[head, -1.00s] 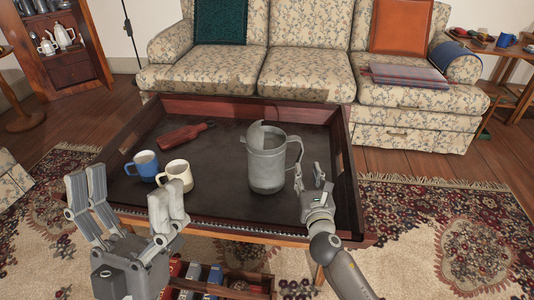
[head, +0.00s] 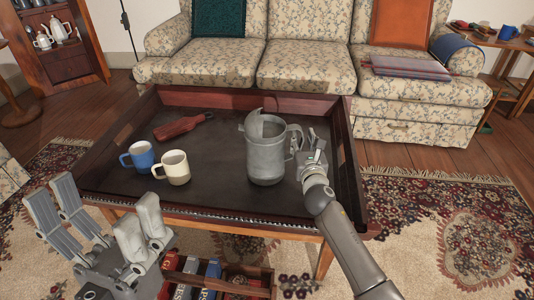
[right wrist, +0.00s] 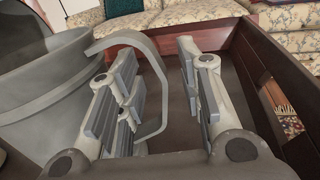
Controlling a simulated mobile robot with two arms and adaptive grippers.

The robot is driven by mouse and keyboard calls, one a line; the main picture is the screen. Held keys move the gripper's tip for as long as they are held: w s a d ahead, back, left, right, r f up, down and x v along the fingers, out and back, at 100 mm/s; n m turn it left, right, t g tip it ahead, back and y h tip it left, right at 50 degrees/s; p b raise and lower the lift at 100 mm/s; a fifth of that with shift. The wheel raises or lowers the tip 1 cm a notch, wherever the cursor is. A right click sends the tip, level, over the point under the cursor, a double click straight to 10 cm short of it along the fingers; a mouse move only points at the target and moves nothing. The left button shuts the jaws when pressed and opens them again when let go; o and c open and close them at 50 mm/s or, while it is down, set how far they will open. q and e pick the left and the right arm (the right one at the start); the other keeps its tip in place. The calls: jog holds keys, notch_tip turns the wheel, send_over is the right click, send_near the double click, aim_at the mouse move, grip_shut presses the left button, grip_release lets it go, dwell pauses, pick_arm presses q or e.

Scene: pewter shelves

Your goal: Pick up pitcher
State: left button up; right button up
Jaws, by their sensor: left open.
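A grey metal pitcher (head: 265,158) stands upright on the dark tray-top table (head: 215,205), its handle on the right side. My right gripper (head: 307,150) is beside the handle. In the right wrist view the pitcher (right wrist: 45,100) fills the left side. There my right gripper (right wrist: 162,95) is open, and the outer part of the handle (right wrist: 160,80) shows between its fingers, with one finger at the handle's loop. Contact cannot be told. My left gripper (head: 98,210) is open and empty at the near left, in front of the table.
A blue mug (head: 141,157), a cream mug (head: 175,170) and a red-brown bottle-like object (head: 182,127) are left of the pitcher on the table. The table has a raised wooden rim (head: 346,170). A floral sofa (head: 305,70) stands behind.

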jog(key=shift+w, duration=0.75)
grip_shut()
jog(key=shift+r, duration=0.3)
